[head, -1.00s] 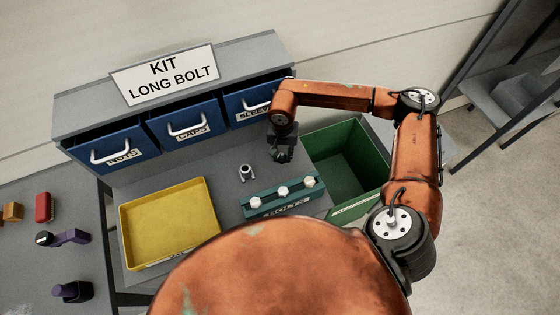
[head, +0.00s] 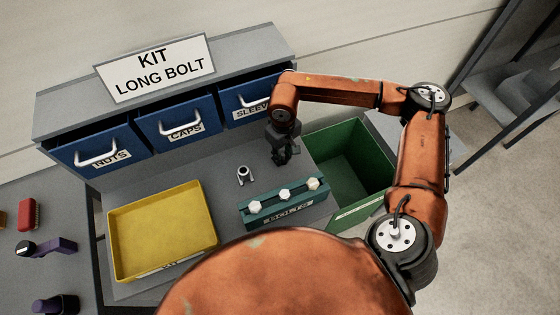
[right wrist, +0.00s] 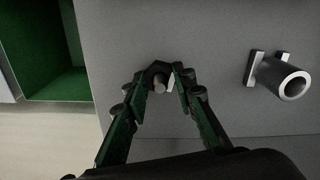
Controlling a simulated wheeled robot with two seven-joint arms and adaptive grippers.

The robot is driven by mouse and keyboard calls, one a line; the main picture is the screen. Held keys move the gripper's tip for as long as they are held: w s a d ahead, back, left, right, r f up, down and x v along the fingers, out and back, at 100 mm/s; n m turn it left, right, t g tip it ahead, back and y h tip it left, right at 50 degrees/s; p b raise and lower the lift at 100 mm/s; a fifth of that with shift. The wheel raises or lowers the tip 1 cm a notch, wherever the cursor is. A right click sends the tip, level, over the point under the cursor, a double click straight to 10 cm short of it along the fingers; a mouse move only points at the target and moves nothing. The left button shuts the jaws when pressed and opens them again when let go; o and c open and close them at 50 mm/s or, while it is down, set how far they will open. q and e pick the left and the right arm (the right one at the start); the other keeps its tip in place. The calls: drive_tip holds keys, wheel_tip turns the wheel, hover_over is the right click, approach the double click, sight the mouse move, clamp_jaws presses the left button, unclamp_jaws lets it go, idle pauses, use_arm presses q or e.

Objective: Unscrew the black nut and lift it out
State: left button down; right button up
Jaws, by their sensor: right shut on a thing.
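The black nut (right wrist: 157,68) shows in the right wrist view as a small dark piece between the fingertips of my right gripper (right wrist: 162,78). A short grey bolt end (right wrist: 161,86) shows beside it, partly hidden by the fingers. My right gripper is shut on the nut. In the head view the right gripper (head: 281,157) points down at the grey bench, between the sleeve drawer and the green bin, and hides the nut. Whether the nut is still on its thread cannot be told. My left gripper is not in view.
A grey tube in a holder (head: 244,175) stands to the left of the gripper; the wrist view shows it too (right wrist: 285,80). A teal rack (head: 262,215) with white bolt heads, a yellow tray (head: 112,240), a green bin (head: 355,205) and blue drawers (head: 170,122) surround it.

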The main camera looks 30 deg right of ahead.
drive_tip(key=n+b, duration=0.2)
drive_tip(key=n, duration=0.2)
drive_tip(key=shift+f, duration=0.2)
drive_tip(key=shift+r+n+b, duration=0.2)
drive_tip(key=shift+n+b, duration=0.15)
drive_tip(key=shift+n, duration=0.15)
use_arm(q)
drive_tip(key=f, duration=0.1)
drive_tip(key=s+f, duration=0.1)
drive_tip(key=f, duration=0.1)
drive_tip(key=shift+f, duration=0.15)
use_arm(e)
drive_tip(key=o, duration=1)
drive_tip(key=shift+c, duration=0.2)
